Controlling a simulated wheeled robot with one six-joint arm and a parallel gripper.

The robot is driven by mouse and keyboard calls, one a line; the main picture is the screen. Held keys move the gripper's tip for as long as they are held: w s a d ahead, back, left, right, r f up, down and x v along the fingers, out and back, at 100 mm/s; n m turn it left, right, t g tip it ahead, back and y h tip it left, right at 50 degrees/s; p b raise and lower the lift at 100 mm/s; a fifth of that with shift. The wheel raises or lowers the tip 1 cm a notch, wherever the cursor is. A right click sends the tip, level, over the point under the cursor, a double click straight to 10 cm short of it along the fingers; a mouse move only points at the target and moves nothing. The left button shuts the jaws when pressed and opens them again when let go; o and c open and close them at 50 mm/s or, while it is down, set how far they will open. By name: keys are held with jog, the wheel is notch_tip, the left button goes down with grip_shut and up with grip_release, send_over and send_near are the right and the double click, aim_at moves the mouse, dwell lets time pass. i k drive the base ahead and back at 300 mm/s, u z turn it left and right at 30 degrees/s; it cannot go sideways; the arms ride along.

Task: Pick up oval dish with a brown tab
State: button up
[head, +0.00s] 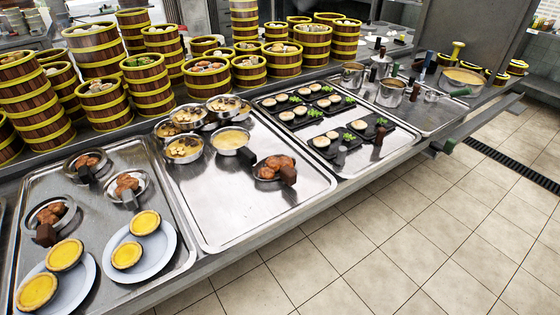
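Several small metal dishes of brown food carry an upright tab. One oval-looking dish (259,176) stands alone near the front edge of the middle tray, with a dark brown tab (288,173) at its right side. Another dish (70,222) lies at the left tray's left side, with a brown tab (45,235) at its front. Two more dishes on the left tray, the rear one (67,163) and the one to its right (146,181), have darker, blackish tabs. I cannot tell for certain which are oval. My gripper is not in view.
Two plates (165,262) of yellow tarts fill the front of the left tray. Metal bowls (186,150) cluster behind the lone dish. Black plates (322,154) stand on the right tray, and steamer towers (96,50) line the back. The middle tray's front (225,208) is bare.

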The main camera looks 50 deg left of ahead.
aim_at(274, 167)
jog(key=u, duration=0.45)
jog(key=i, duration=0.75)
jog(key=u, duration=0.95)
jog(key=i, duration=0.25)
jog(key=u, duration=0.15)
